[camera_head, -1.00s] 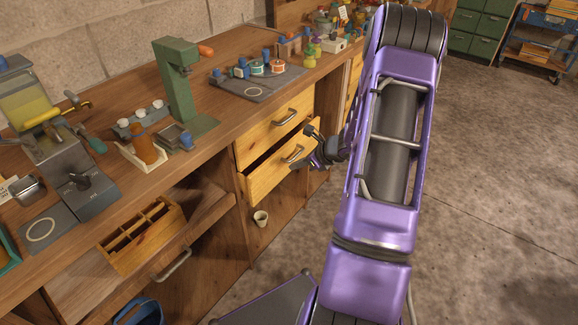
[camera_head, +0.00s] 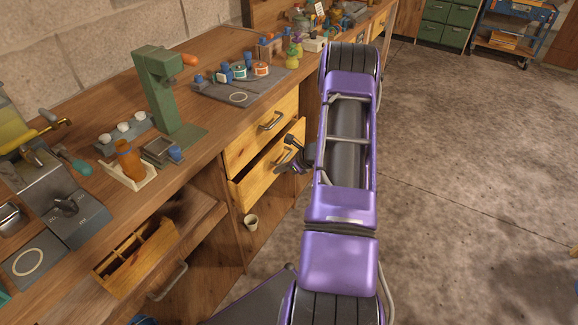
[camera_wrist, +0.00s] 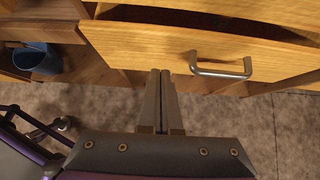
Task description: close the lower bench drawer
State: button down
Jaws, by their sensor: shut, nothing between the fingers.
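The lower bench drawer (camera_head: 258,178) has a pale wood front and stands partly pulled out below the upper drawer (camera_head: 250,142). A dark gap shows above its front. In the wrist view the drawer front (camera_wrist: 140,50) spans the picture, with its metal bar handle (camera_wrist: 222,70) right of centre and the dark interior behind the top edge. My gripper (camera_wrist: 161,72) is shut and empty, its fingertips at the drawer front, left of the handle. I cannot tell whether they touch it. In the head view my gripper (camera_head: 282,168) is in front of the drawer, and the handle is largely hidden.
An open wooden divided box (camera_head: 138,262) sits on the left shelf. The bench top (camera_head: 215,120) holds a green press (camera_head: 160,90) and several tools.

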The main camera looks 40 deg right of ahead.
aim_at(259, 163)
jog(key=shift+w+a+f, duration=0.1)
jog(key=shift+w+a, duration=0.2)
jog(key=shift+w, duration=0.4)
jog(key=shift+w+a+f, duration=0.1)
jog(key=shift+w+a, duration=0.15)
jog(key=shift+w, duration=0.5)
jog(key=shift+w+a+f, duration=0.1)
jog(key=shift+w+a, duration=0.2)
jog(key=shift+w, duration=0.4)
jog(key=w, duration=0.1)
jog(key=w+a, duration=0.1)
jog(key=w+b, duration=0.1)
jog(key=shift+w+a, duration=0.3)
jog(key=shift+w+a+r, duration=0.15)
jog(key=shift+w, duration=0.2)
